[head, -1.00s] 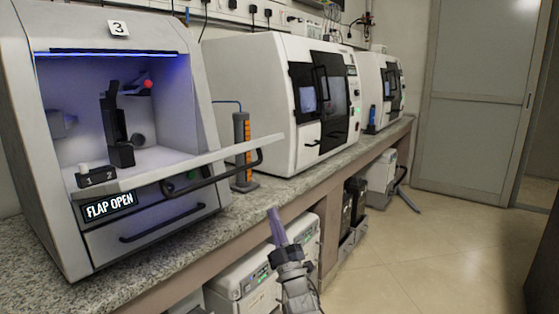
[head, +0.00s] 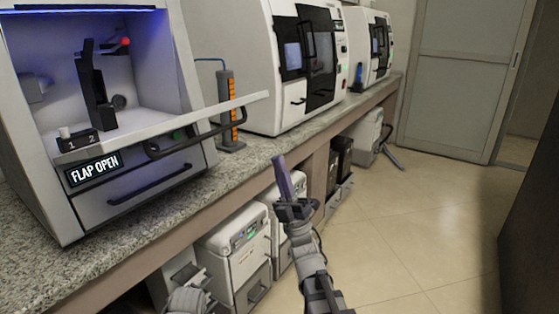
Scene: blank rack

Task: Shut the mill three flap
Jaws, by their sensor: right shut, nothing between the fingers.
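The mill marked by the lit "FLAP OPEN" sign (head: 95,169) stands at the left of the head view. Its flap (head: 190,125) is down, sticking out level from the lower edge of the blue-lit chamber. The flap's black bar handle (head: 200,138) hangs below its front edge. My right gripper (head: 279,165) is shut and empty, pointing up, to the right of the flap's right end and apart from it. A grey part of what looks like my left arm shows at the bottom edge; its finger state is unclear.
The speckled counter (head: 225,172) runs away to the right. A grey stand with an orange scale (head: 226,105) is just behind the flap's right end. Another white machine (head: 262,90) stands farther along. White units (head: 235,250) sit below the counter. The floor at right is clear.

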